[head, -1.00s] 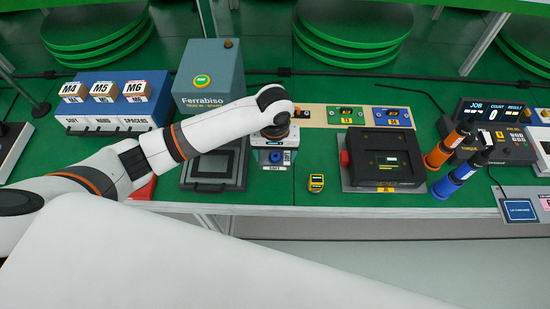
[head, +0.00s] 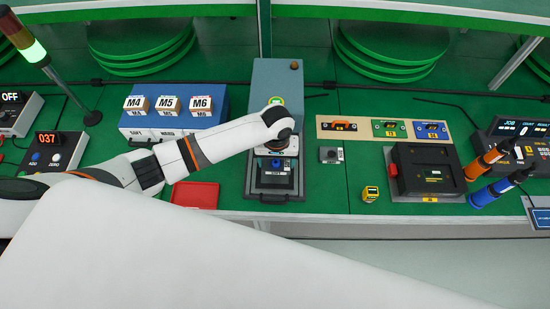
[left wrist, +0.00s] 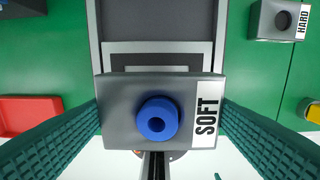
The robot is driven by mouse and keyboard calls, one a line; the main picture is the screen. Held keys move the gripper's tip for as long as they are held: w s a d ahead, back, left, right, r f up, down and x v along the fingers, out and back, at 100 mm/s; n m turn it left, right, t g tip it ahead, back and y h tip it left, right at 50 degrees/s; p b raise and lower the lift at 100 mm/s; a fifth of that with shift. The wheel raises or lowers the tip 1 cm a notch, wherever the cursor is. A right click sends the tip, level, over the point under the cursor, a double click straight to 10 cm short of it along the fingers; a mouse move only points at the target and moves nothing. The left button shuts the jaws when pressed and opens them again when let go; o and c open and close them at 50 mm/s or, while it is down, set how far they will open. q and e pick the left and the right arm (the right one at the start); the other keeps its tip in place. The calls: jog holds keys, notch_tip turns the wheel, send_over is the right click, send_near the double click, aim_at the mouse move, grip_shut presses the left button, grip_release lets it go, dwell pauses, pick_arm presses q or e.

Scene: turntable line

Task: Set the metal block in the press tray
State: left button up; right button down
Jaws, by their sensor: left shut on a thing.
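A grey block labelled SOFT, with a blue ring on top (left wrist: 158,118), is between the green pads of my left gripper (head: 277,150). In the head view the held block (head: 277,178) is over the press tray (head: 255,189), a dark, framed tray with a front handle. The tray's frame also shows beyond the block in the left wrist view (left wrist: 93,30). I cannot tell whether the block touches the tray floor. A second grey block, labelled HARD (left wrist: 272,20), with a dark hole, stands right of the tray; it also shows in the head view (head: 331,155). My right gripper is not in view.
The grey-green press (head: 276,88) stands behind the tray. A red tray (head: 195,195) lies to its left, with a blue M4-M5-M6 box (head: 172,122) behind. To the right are a small yellow item (head: 370,194), a black fixture (head: 425,170) and orange and blue tools (head: 485,165).

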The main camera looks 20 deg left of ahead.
pick_arm(q)
jog(key=shift+f+b, duration=0.35)
jog(key=shift+f, duration=0.2)
jog(key=shift+a+f+b, duration=0.2)
jog(key=shift+f+b, duration=0.15)
jog(key=shift+b, duration=0.05)
notch_tip(320, 180, down, 2)
jog(key=shift+a+b, duration=0.1)
jog(key=shift+b, duration=1.15)
jog(key=shift+f, duration=0.75)
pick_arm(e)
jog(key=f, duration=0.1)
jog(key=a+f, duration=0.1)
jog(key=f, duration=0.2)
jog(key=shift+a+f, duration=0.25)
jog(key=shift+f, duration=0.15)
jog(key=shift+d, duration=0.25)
pick_arm(q)
jog(key=shift+p, duration=0.35)
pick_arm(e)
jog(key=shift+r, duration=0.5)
